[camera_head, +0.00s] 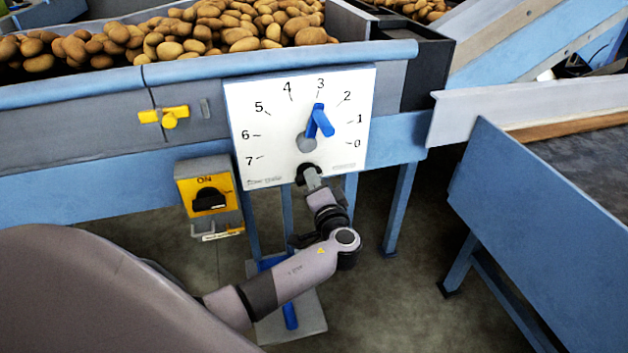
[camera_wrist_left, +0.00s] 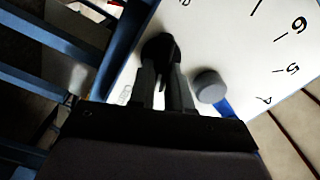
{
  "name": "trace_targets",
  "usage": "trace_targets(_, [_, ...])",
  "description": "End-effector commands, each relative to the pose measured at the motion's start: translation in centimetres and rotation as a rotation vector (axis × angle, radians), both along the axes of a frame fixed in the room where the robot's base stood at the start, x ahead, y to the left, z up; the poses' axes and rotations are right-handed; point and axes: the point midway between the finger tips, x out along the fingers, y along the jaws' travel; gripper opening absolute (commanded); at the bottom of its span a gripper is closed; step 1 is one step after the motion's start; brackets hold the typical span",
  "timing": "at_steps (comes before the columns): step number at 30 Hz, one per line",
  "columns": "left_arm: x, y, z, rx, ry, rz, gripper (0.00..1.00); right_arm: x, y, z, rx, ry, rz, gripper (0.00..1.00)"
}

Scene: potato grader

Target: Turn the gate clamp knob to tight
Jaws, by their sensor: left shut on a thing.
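The black clamp knob (camera_head: 306,171) sits at the lower edge of the white dial plate (camera_head: 270,120), below the grey hub. My left gripper (camera_head: 313,178) reaches up to it from below and is shut on it. In the left wrist view the two fingers (camera_wrist_left: 168,85) close on the black knob (camera_wrist_left: 158,46); the fingers hide part of it, and I cannot read any tight mark. A blue lever (camera_head: 319,121) stands out from the grey hub (camera_head: 307,142), its upper end near 3. My right gripper is not in view.
A yellow switch box (camera_head: 187,171) with a black rotary switch marked ON hangs left of the plate. A yellow latch (camera_head: 169,118) is on the grey wall above it. Potatoes (camera_head: 220,25) fill the bed behind the blue rail (camera_head: 280,60). A blue-framed table (camera_head: 545,200) stands right.

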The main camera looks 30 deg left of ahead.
Motion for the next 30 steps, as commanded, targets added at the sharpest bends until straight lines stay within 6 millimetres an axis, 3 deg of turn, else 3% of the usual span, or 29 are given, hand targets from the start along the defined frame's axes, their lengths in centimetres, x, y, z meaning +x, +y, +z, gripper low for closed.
trace_targets(13, [0.00, -0.05, -0.20, 0.203, 0.240, 0.001, 0.00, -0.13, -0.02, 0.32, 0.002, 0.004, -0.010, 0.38])
trace_targets(30, [0.00, -0.07, -0.35, 0.264, 0.311, 0.001, 0.00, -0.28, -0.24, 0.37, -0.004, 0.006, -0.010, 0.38])
